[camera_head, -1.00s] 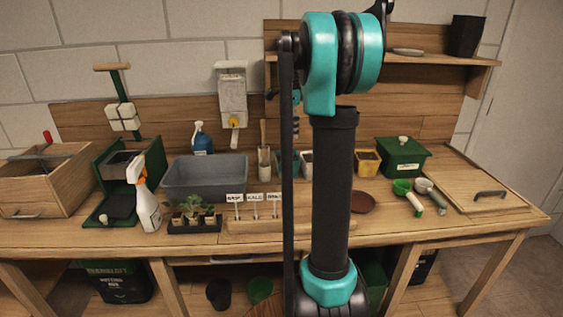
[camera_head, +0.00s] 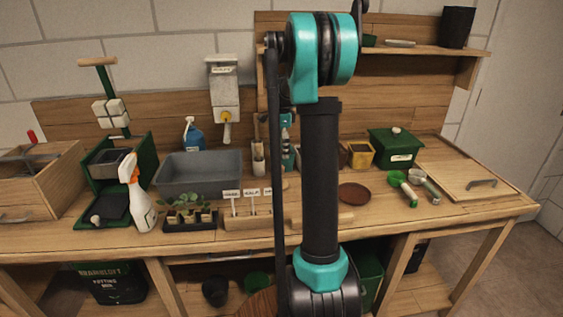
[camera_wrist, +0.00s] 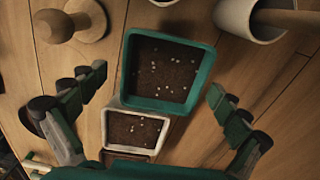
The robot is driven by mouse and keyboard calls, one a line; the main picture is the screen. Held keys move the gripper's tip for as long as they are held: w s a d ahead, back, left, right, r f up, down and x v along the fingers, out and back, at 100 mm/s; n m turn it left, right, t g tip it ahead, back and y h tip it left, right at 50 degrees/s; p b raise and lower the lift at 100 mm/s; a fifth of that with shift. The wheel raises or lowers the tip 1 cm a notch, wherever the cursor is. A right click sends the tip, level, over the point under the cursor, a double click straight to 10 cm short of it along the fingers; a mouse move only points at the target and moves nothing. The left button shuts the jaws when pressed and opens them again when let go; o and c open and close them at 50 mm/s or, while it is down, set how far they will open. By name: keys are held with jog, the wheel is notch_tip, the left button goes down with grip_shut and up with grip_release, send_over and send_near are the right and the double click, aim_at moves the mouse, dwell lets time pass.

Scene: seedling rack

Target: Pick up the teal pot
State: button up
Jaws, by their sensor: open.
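The teal pot (camera_wrist: 208,72) is square, filled with dark soil and pale specks, and stands on the wooden bench in the wrist view. My gripper (camera_wrist: 157,84) is open above it, one finger on each side. There is a visible gap between the pot and each finger. In the head view my arm hides most of the pot and the gripper.
A white pot of soil (camera_wrist: 163,138) stands right beside the teal pot. A wooden knobbed tool (camera_wrist: 58,26) and a white cup (camera_wrist: 232,20) holding a wooden handle are nearby. In the head view, a grey tub (camera_head: 205,182) and green box (camera_head: 394,150) flank the area.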

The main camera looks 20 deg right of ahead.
aim_at(281, 153)
jog(key=shift+w+f, duration=0.2)
jog(key=shift+f, duration=2.5)
jog(key=shift+c, duration=0.5)
jog(key=c, duration=1.5)
